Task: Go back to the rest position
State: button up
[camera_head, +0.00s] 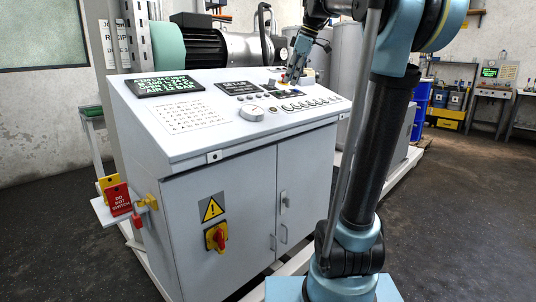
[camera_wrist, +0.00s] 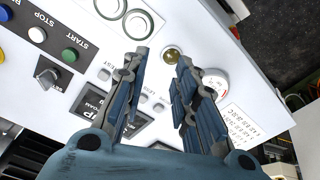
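My gripper (camera_head: 291,77) hangs over the sloping top of the grey control console (camera_head: 235,190), near the back right of its panel. In the wrist view my gripper (camera_wrist: 163,62) has its two blue-padded fingers apart, with nothing between them. A round brass-coloured fitting (camera_wrist: 171,54) on the panel shows between the fingertips. I cannot tell whether the fingers touch the panel. A black rotary knob (camera_wrist: 47,77) lies to the left and a round white gauge (camera_wrist: 215,82) to the right.
A motor (camera_head: 205,47) stands behind. Blue drums (camera_head: 421,96) are at the right. The dark floor at right is open.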

jog(key=s+d+f+m+h, duration=0.1)
jog(key=s+d+f+m, duration=0.2)
jog(key=s+f, duration=0.7)
jog(key=s+d+f+m+h, duration=0.1)
jog(key=s+d+f+m, duration=0.2)
jog(key=s+f+m, duration=0.3)
jog(key=s+d+f+m+h, duration=0.1)
jog(key=s+d+f+m, duration=0.2)
jog(key=s+f, duration=1.2)
notch_tip(320, 180, down, 10)
jog(key=shift+s+d+f+m+h, duration=0.1)
jog(key=shift+s+d+m+h, duration=0.25)
jog(key=shift+m, duration=0.85)
jog(key=shift+w+f+g, duration=0.2)
jog(key=shift+w+g, duration=0.1)
jog(key=shift+w, duration=0.1)
